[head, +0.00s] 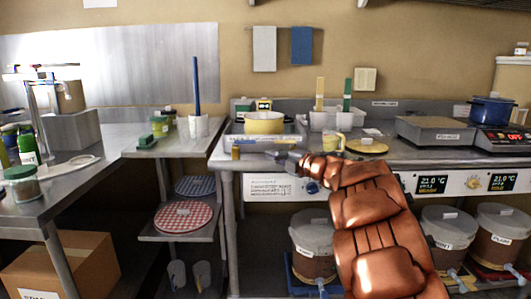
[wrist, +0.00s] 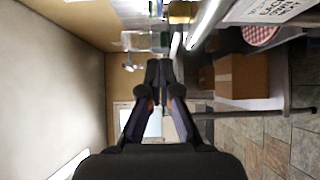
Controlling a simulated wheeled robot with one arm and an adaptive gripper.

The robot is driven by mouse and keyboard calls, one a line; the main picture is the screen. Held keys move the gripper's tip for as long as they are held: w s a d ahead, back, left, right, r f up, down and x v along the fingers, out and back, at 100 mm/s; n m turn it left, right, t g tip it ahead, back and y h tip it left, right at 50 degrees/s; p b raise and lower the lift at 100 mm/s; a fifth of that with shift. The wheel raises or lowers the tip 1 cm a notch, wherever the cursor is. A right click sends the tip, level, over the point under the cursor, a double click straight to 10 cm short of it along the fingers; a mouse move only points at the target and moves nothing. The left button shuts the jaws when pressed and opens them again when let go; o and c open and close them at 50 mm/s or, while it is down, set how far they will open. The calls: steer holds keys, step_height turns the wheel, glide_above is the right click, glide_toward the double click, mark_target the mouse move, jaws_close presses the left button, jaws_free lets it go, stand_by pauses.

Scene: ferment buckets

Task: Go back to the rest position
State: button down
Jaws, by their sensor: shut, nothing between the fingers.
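My gripper (wrist: 160,72) is shut and empty in the wrist view, its two dark fingers meeting at the tips. In the head view my arm, with orange-brown covers, reaches up from the lower right. Its far end is in front of the counter's front edge, below the yellow pot (head: 264,122). The fingers are small and hard to make out there. The task names no object.
A side table (head: 70,180) and a cardboard box (head: 62,266) are at left. Dark floor lies between.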

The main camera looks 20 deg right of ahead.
steer(key=shift+s+d, duration=0.1)
steer(key=shift+s, duration=0.25)
steer(key=shift+r, duration=0.1)
